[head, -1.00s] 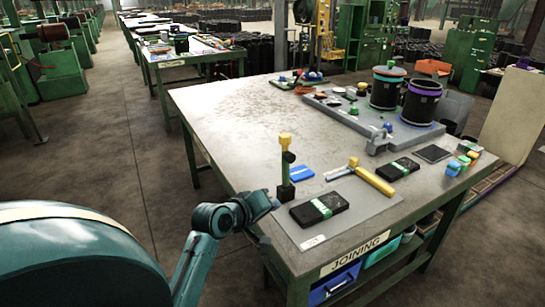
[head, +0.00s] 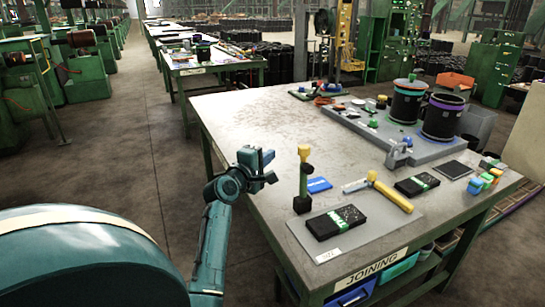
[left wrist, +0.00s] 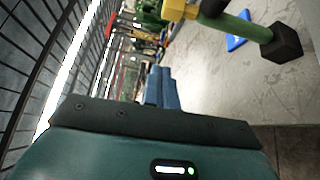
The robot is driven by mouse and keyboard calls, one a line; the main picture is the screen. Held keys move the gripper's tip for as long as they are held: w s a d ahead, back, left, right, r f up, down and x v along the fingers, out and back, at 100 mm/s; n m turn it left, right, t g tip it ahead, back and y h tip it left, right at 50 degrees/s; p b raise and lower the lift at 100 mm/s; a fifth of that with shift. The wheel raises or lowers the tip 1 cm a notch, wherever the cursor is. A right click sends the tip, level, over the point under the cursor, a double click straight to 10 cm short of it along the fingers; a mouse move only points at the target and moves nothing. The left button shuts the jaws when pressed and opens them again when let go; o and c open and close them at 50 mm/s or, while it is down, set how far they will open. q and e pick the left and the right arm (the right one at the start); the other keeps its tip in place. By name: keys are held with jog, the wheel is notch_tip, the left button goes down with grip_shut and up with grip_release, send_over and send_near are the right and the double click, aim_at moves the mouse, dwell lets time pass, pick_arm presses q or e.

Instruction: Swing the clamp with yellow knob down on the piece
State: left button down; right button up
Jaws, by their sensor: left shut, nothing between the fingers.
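The clamp (head: 304,180) stands upright at the table's near left edge, with a black base, a green post and a yellow knob (head: 304,150) on top. It also shows in the left wrist view, with its yellow knob (left wrist: 179,10) at the top and black base (left wrist: 282,43) at right. The piece (head: 337,222), a black block with a green and white band, lies on a grey mat right of the base. The clamp is up, off the piece. My left gripper (head: 270,167) is shut and empty, left of the clamp and apart from it, somewhat below knob height. My right gripper is out of view.
A blue packet (head: 318,185) lies behind the clamp. A yellow-handled tool (head: 390,194) and a second black block (head: 417,184) lie to the right. A grey tray (head: 380,130) with black pots stands at the back. The table's left middle is clear.

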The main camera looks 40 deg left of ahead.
aim_at(306, 169)
pick_arm(q)
jog(key=w+d+p, duration=0.1)
jog(key=w+d, duration=0.1)
jog(key=w, duration=0.5)
jog(key=shift+d, duration=0.2)
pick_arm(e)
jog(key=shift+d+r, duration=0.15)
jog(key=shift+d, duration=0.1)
pick_arm(q)
jog(key=shift+d+f, duration=0.1)
